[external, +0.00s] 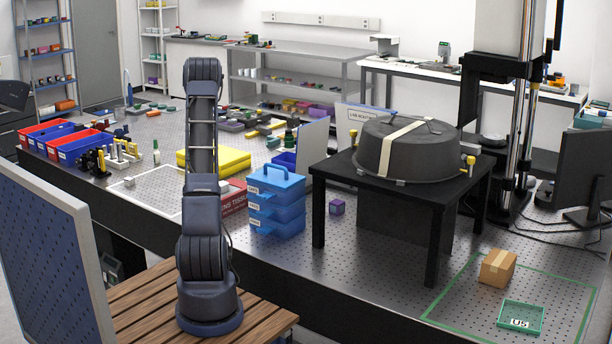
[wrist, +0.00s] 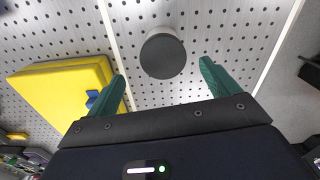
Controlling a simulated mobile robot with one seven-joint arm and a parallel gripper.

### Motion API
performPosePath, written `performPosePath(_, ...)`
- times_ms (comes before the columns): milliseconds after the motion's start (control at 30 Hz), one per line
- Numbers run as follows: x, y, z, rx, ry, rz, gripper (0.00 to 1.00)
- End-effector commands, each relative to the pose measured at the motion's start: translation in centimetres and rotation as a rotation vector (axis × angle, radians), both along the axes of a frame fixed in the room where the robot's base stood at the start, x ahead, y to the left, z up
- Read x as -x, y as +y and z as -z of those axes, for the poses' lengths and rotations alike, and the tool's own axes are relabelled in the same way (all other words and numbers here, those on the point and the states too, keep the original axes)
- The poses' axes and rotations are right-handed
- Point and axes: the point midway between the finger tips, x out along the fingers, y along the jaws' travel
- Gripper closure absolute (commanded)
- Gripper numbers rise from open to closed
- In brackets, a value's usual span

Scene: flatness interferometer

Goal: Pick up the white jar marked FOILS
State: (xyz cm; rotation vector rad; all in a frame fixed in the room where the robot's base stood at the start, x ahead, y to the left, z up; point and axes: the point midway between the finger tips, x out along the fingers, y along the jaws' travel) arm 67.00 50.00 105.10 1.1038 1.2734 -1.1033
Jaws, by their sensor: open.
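In the wrist view a round object with a dark grey top (wrist: 162,56) and a thin paler rim stands on the perforated table. No FOILS marking is readable on it, so I cannot tell if it is the jar. In the external view a small whitish object (external: 129,182) sits inside a white outline on the table; its marking is too small to read. My gripper (wrist: 162,74) is open, its green fingers apart and empty. The round object appears between and beyond the fingertips, apart from them. My gripper is hidden in the external view.
A yellow case (wrist: 62,92) lies left of the fingers, with a small blue part beside it. White lines cross the table on both sides of the round object. Blue stacked boxes (external: 276,202) and a black stand (external: 430,262) are to the right of my arm.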

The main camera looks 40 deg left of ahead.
Motion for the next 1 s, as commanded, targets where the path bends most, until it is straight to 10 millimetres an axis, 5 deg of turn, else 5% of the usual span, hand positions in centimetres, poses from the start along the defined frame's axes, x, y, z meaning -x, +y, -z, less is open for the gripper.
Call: performPosePath(1000,0.5,0.0,10.5,0.001,0.000,0.000,0.13)
